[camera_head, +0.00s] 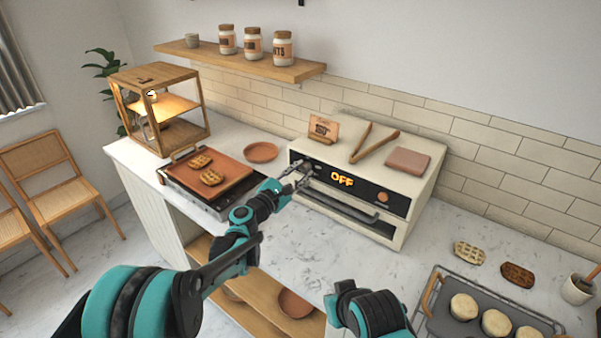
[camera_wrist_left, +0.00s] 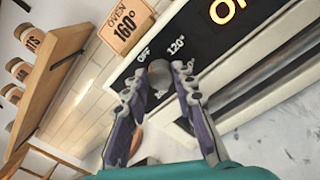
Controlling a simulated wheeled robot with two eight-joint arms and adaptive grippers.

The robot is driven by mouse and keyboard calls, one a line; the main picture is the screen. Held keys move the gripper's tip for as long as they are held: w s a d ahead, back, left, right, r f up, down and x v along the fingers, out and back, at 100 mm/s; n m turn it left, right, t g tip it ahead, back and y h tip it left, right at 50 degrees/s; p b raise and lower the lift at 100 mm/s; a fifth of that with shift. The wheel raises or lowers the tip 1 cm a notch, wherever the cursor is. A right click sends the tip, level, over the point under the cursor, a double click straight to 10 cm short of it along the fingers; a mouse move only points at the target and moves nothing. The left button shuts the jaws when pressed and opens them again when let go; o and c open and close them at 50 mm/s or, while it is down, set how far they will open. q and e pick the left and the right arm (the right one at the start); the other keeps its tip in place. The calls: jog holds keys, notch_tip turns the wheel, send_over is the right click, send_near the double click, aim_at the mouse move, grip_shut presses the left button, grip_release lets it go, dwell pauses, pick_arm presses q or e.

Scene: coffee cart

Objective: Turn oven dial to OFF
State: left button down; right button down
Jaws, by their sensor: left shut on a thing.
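The cream oven (camera_head: 405,225) stands on the counter. My left gripper (camera_head: 302,174) is at the panel's left end. In the left wrist view its two fingers (camera_wrist_left: 158,76) are closed around the round grey dial (camera_wrist_left: 158,70), one on each side. The labels OFF (camera_wrist_left: 144,55) and 120° (camera_wrist_left: 176,46) are printed around the dial. The dial's pointer mark cannot be made out. Part of my right arm shows at the bottom of the head view, but its gripper does not.
A second, brown knob (camera_head: 383,197) is at the panel's right end. The oven handle (camera_head: 340,207) sticks out below. A waffle tray (camera_head: 208,182) stands left. The counter before the oven is clear.

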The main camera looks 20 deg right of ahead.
dwell(0.4)
pick_arm(q)
jog(key=c, duration=1.2)
grip_release()
jog(key=v, duration=1.2)
jog(key=shift+f, duration=0.1)
jog(key=s+a+f+m+g+y, duration=0.1)
jog(key=s+a+m+y, duration=0.3)
jog(key=s+a, duration=0.5)
jog(key=s+a+f+m+g+y, duration=0.2)
jog(key=s+a+f+m+y, duration=0.2)
jog(key=s+a+m, duration=0.4)
jog(key=s+a+f+m+g+y, duration=0.1)
jog(key=s+a+f+m+y, duration=0.2)
jog(key=s+a+m+y, duration=0.3)
jog(key=shift+s+a+f+m+g, duration=0.15)
jog(key=shift+s+a+m, duration=0.15)
jog(key=shift+s+a, duration=1.2)
jog(key=shift+s+a+f+m+g, duration=0.15)
jog(key=shift+s+a+m, duration=0.15)
jog(key=shift+s+a, duration=1.15)
